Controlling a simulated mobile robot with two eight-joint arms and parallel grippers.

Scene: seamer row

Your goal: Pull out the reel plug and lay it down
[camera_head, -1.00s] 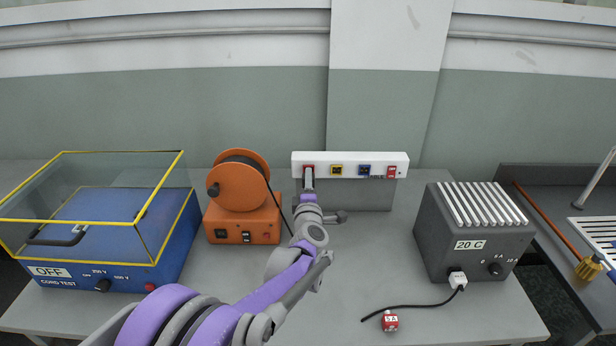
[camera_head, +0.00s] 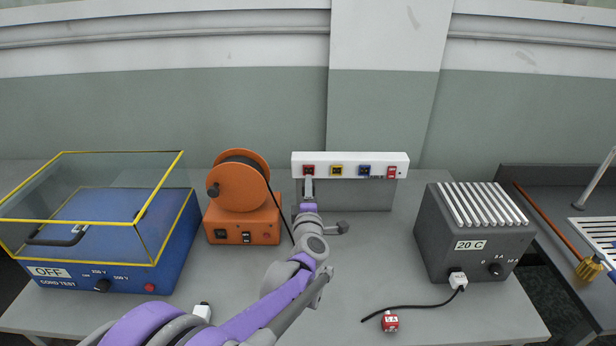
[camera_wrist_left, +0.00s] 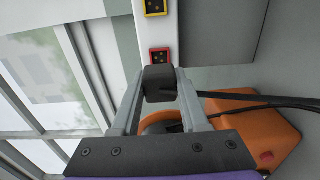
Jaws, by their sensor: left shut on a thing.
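My left gripper (camera_head: 308,181) is just below and in front of the white socket strip (camera_head: 350,158). In the left wrist view the fingers (camera_wrist_left: 160,88) are shut on the black reel plug (camera_wrist_left: 159,79), whose cord (camera_wrist_left: 235,97) runs off to the right. The red-framed socket (camera_head: 309,170) shows its holes and nothing sits in it; it also shows just past the plug in the left wrist view (camera_wrist_left: 160,54). The plug looks clear of it by a small gap. The orange cord reel (camera_head: 238,188) stands left of the strip. My right gripper is out of view.
A blue cord tester (camera_head: 110,270) with a clear, yellow-edged cover stands at the left. A grey heater box (camera_head: 470,245) stands at the right, with a cord and red plug (camera_head: 390,322) in front. A white piece (camera_head: 203,311) lies beside my arm.

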